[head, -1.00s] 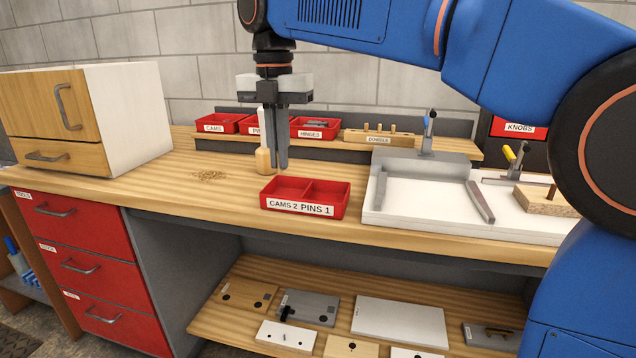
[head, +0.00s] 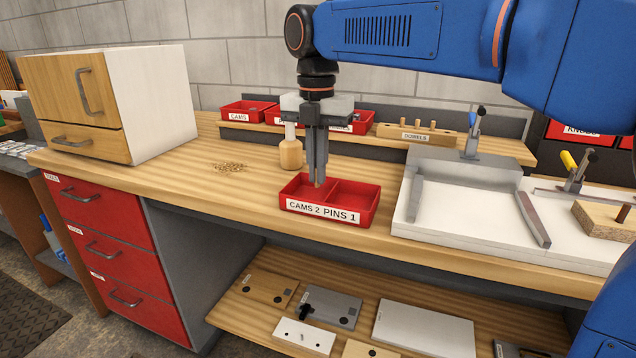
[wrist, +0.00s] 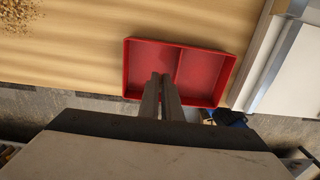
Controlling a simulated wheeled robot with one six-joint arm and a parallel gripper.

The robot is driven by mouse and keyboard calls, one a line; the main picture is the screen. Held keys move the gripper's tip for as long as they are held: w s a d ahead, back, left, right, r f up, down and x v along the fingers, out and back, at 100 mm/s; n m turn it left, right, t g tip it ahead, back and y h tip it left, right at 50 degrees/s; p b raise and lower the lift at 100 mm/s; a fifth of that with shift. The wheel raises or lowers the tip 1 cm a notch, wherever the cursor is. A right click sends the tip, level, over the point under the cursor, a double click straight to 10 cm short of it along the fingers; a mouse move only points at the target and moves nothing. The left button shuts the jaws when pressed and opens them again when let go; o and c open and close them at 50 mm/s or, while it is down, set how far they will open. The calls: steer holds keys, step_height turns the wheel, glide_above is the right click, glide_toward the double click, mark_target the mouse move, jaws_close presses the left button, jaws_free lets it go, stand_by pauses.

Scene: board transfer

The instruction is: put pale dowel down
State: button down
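My gripper (head: 318,182) points straight down over the left part of the red two-compartment tray (head: 362,212), labelled CAMS 2 and PINS 1. Its fingers are close together, and a small tan tip, the pale dowel (head: 318,184), shows between the fingertips. Most of the dowel is hidden by the fingers. In the wrist view my gripper (wrist: 163,77) shows over the left compartment of the tray (wrist: 230,75), near the divider. Both compartments look empty from there. I cannot tell how far above the tray floor the dowel is.
A dowel block (head: 415,134) and red bins (head: 247,110) line the back shelf. A white board with a grey fixture (head: 462,180) lies right of the tray. A pile of small bits (head: 230,167) lies left.

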steer(key=shift+f, duration=1.7)
steer(key=c, duration=2)
jaws_free()
steer(key=shift+f, duration=0.1)
step_height(320, 180, up, 12)
steer(key=shift+r, duration=0.15)
